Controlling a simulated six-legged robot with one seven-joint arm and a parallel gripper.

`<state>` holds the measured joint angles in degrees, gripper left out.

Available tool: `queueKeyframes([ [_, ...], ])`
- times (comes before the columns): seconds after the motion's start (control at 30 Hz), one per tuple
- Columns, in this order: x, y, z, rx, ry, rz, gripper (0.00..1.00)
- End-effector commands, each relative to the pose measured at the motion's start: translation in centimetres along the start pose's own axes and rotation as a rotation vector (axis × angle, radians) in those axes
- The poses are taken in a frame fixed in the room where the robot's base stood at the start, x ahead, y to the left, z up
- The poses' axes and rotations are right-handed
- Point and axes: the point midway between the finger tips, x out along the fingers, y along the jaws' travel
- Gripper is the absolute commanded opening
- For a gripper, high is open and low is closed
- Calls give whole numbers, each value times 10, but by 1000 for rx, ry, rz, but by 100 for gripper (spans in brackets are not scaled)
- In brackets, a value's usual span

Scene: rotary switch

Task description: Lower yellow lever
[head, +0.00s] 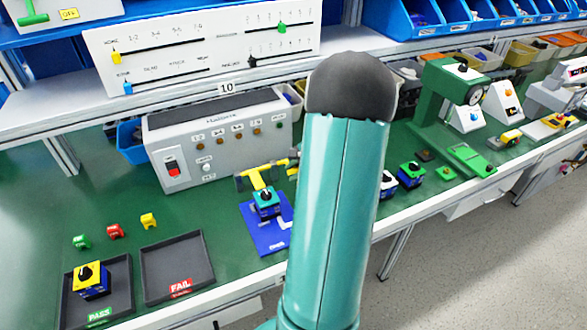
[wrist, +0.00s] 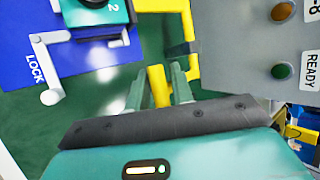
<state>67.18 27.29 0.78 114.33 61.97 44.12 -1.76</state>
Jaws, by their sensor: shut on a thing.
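The yellow lever (head: 277,164) stands above a blue fixture (head: 268,238) that holds a teal rotary switch (head: 266,204). In the wrist view the yellow lever (wrist: 190,45) runs down from the top, and its yellow end sits between the fingertips of my gripper (wrist: 161,80). My gripper is shut on it. The switch (wrist: 92,12), with a "2" on its side, and the blue fixture (wrist: 20,68), marked LOCK with a white handle, show at the upper left. My arm hides the gripper in the head view.
A grey test box (head: 220,137) with buttons stands behind the fixture. Dark PASS (head: 122,280) and FAIL (head: 205,250) trays lie at the left; a yellow switch sits in PASS. Several switches and a green press (head: 450,95) stand right. Green bench is bare around the small coloured pieces.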

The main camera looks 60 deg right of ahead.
Motion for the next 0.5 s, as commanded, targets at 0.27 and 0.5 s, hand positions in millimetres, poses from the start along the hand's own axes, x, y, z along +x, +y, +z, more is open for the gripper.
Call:
queueKeyframes([
  [0.27, -2, 5, -10, 13, 21, 3, 0],
  [0.5, -3, 4, -10, 12, 22, 1, 42],
])
